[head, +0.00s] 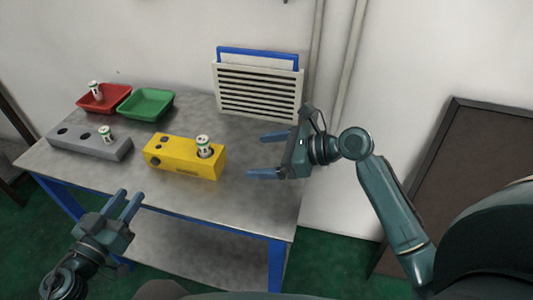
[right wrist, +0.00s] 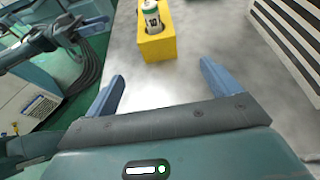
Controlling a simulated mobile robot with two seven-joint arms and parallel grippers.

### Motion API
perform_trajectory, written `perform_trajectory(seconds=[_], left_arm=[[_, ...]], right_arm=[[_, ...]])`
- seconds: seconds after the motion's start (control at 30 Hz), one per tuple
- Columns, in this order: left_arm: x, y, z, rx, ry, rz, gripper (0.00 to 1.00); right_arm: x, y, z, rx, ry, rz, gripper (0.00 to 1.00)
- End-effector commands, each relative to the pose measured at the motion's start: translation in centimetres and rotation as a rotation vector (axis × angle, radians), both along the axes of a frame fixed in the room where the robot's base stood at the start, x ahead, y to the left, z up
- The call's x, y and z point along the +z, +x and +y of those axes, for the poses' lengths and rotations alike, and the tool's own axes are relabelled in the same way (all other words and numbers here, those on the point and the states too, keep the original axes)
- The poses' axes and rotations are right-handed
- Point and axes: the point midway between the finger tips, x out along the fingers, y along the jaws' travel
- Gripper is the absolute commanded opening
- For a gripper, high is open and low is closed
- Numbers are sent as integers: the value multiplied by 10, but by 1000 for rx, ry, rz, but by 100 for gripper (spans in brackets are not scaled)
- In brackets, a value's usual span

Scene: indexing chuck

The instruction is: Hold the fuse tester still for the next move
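The yellow fuse tester (head: 180,160) stands on the table with a white and green fuse (head: 203,146) upright in its right-hand socket. The tester also shows in the right wrist view (right wrist: 157,48), ahead of the right gripper, with the fuse (right wrist: 151,16) in it. My right gripper (head: 266,155) is open and empty, to the right of the tester and apart from it. It also shows open in the right wrist view (right wrist: 160,90). My left gripper (head: 129,205) is open and empty, in front of the table's front edge, apart from the tester.
A grey block (head: 85,146) with sockets holds a fuse (head: 105,135) at the left. Behind it are a red tray (head: 110,104) with a fuse (head: 95,90) in it and a green tray (head: 147,106), seemingly empty. A vent panel (head: 258,92) stands at the back. The table's right part (head: 240,205) is bare.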

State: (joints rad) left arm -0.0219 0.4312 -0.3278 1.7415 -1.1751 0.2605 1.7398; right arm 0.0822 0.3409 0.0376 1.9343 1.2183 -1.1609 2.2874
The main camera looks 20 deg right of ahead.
Motion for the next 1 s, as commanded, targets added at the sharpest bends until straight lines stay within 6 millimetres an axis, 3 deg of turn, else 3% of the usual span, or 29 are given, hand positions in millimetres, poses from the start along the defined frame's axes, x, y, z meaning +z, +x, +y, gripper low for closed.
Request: perform_trajectory(seconds=[0.17, 0.7, 1.0], left_arm=[[-1, 0, 0, 1, 1, 1, 36], [-1, 0, 0, 0, 0, 0, 36], [-1, 0, 0, 0, 0, 0, 36]], right_arm=[[-6, 8, 11, -3, 22, 22, 89], [-45, 60, 85, -1, 18, 21, 89], [-52, 70, 98, 0, 17, 21, 89]])
